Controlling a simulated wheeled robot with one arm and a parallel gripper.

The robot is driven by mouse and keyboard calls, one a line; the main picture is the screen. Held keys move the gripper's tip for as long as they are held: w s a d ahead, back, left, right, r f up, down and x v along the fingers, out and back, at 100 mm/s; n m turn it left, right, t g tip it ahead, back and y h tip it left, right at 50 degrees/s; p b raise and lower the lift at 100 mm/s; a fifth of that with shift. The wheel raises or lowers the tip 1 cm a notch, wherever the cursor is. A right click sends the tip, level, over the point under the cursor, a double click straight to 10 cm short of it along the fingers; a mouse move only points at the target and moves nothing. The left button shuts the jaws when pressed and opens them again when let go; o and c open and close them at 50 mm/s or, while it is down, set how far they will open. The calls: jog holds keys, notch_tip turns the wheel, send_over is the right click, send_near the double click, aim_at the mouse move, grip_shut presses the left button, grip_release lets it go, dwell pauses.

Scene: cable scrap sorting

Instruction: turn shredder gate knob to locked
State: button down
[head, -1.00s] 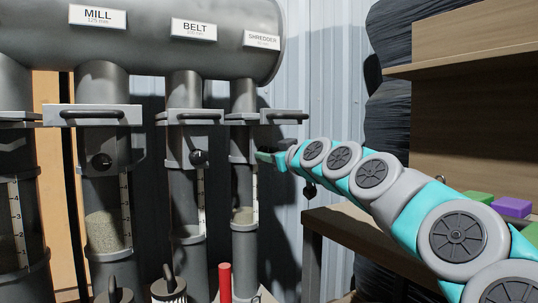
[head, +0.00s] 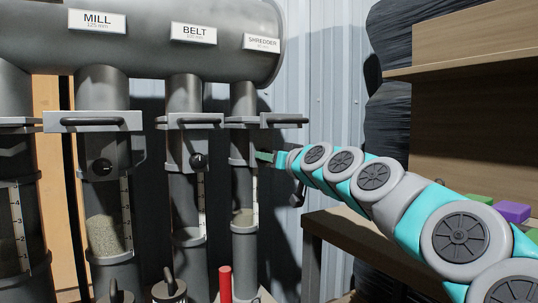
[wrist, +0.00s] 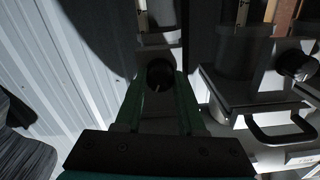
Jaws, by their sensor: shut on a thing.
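The shredder pipe (head: 244,200) is the thinnest of the labelled pipes in the head view, under the SHREDDER sign (head: 262,42). Its gate plate (head: 250,121) with a dark handle (head: 285,121) juts out to the right. My gripper (head: 262,156) is at the right side of the gate body, below the plate, and hides the knob there. In the wrist view the round black shredder knob (wrist: 160,73) lies between the green fingertips of my gripper (wrist: 161,82). The fingers are shut on it. A small pale mark shows on the knob; its exact setting is hard to read.
The belt gate knob (head: 198,160) and mill gate knob (head: 102,166) are to the left; the belt knob also shows in the wrist view (wrist: 297,63). A red cylinder (head: 225,283) stands below. A wooden bench (head: 350,228) is under my arm at right.

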jog(key=shift+m+p, duration=3.25)
jog(key=shift+m, duration=3.05)
jog(key=c, duration=0.5)
grip_release()
jog(key=shift+d, duration=0.1)
jog(key=v, duration=0.7)
jog(key=shift+s+d, duration=0.2)
jog(key=shift+s, duration=0.1)
jog(key=shift+f, duration=0.1)
